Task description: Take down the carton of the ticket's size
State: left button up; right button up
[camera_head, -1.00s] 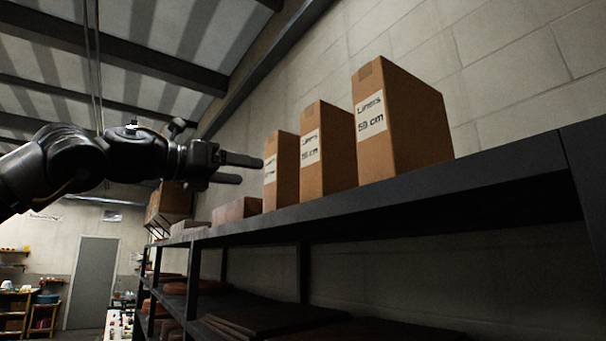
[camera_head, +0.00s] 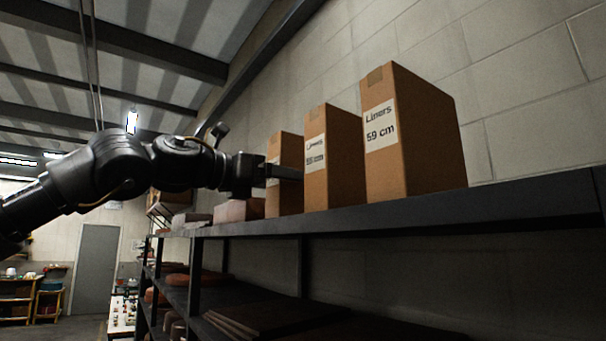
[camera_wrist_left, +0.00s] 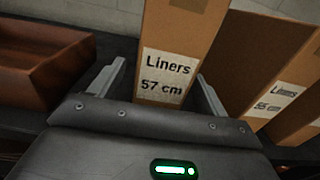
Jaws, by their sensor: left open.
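Three brown cartons stand upright in a row on the upper shelf. The near carton (camera_head: 427,140) reads "Liners 59 cm". The middle carton (camera_head: 342,160) has a "Liners" label whose second figure is unclear. The far carton (camera_head: 284,200) is partly hidden by my gripper; in the left wrist view this carton (camera_wrist_left: 180,30) reads "Liners 57 cm". My left gripper (camera_head: 286,172) is open at its front. In the left wrist view the gripper's (camera_wrist_left: 160,85) two fingers lie on either side of the 57 cm carton, with a gap at the left. No ticket shows. My right gripper is out of view.
The dark shelf (camera_head: 400,217) runs along the block wall. A reddish-brown box (camera_head: 240,210) stands just beyond the far carton; a brown box or tray (camera_wrist_left: 45,65) lies left of my fingers in the left wrist view. Lower shelves hold flat dark items (camera_head: 265,318).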

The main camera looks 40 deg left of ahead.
aim_at(295, 183)
pick_arm(q)
jog(key=p+x, duration=0.1)
jog(key=x, duration=0.3)
jog(key=shift+p, duration=0.35)
jog(key=shift+w+d+f, duration=0.1)
jog(key=shift+w+f, duration=0.05)
jog(key=shift+w, duration=0.05)
jog(key=shift+s, duration=0.35)
jog(key=c, duration=0.4)
jog(key=shift+w, duration=0.15)
jog(key=c, duration=0.8)
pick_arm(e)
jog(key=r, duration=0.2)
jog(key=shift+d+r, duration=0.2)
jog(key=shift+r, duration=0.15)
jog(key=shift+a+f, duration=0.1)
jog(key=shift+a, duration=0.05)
